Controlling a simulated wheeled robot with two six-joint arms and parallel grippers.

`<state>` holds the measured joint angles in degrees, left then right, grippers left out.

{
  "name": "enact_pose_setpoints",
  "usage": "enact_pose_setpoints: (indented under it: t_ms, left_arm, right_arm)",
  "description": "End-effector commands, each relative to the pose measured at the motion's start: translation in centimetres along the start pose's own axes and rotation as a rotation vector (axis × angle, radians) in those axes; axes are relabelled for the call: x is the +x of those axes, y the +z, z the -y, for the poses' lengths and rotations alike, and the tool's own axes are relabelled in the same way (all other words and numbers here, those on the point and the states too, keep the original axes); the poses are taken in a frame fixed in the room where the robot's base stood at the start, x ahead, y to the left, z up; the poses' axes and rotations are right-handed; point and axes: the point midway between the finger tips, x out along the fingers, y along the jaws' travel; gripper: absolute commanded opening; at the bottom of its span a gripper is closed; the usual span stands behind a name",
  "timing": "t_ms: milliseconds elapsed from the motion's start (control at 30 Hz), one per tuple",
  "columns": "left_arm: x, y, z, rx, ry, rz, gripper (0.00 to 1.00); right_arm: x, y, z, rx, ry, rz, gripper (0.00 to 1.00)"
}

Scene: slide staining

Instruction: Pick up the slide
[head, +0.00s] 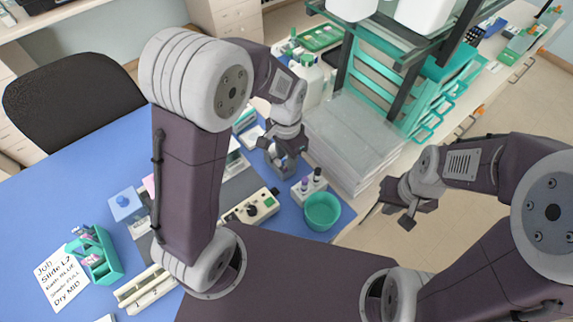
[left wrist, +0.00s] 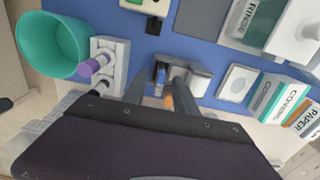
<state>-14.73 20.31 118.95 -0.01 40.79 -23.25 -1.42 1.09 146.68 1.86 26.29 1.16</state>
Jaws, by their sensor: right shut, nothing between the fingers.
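A small orange patch shows between the fingers, low in the gap. I cannot make out a clear slide, and contact with the fingers cannot be told. My right gripper (head: 408,207) is shut and empty, out over the floor to the right of the bench.
A note (head: 60,278) lies at left.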

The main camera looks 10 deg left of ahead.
Motion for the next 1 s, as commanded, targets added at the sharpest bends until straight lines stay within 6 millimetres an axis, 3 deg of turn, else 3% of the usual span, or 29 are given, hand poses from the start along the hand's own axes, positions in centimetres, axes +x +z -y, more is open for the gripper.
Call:
enact_pose_setpoints:
  t_ms: [167, 300, 667, 1000]
  left_arm:
    - [0.0, 0.0, 0.0, 0.0, 0.0, -0.001, 0.35]
    - [0.0, 0.0, 0.0, 0.0, 0.0, -0.001, 0.01]
    - [-0.3, -0.1, 0.0, 0.0, -0.001, -0.002, 0.0]
    - [-7.7, -0.1, 0.1, 0.0, -0.002, -0.006, 0.0]
  right_arm:
    - [0.0, 0.0, 0.0, 0.0, 0.0, 0.0, 0.0]
    - [0.0, 0.0, 0.0, 0.0, 0.0, 0.0, 0.0]
    - [-0.1, 0.0, 0.0, 0.0, 0.0, 0.0, 0.0]
    - [-0.8, -0.1, 0.0, 0.0, 0.0, 0.0, 0.0]
